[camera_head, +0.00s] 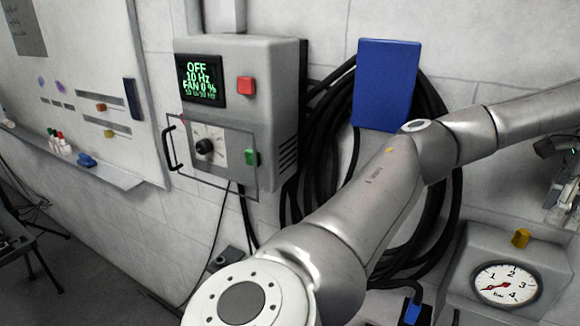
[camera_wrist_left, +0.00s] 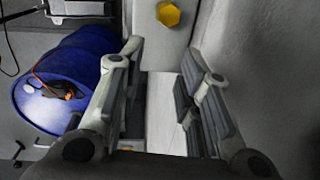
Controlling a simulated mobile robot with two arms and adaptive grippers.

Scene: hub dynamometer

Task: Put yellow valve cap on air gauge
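The yellow valve cap (camera_head: 521,238) is upright on top of the grey housing of the air gauge, above its dial. The gauge's round white dial (camera_head: 505,284) with a red needle is at the lower right of the head view. My left gripper (camera_head: 562,205) is at the right edge of the head view, above and to the right of the cap and partly cut off. In the left wrist view its two fingers are apart with nothing held between them, and the cap (camera_wrist_left: 168,14) shows beyond the fingertips at the top. My right gripper is out of view.
A grey control box (camera_head: 270,130) with a screen hangs on the wall. A blue panel (camera_head: 386,85) and coiled black hose (camera_head: 320,150) are behind my left arm. A whiteboard (camera_head: 90,60) is at left. The left wrist view shows a blue drum (camera_wrist_left: 75,65).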

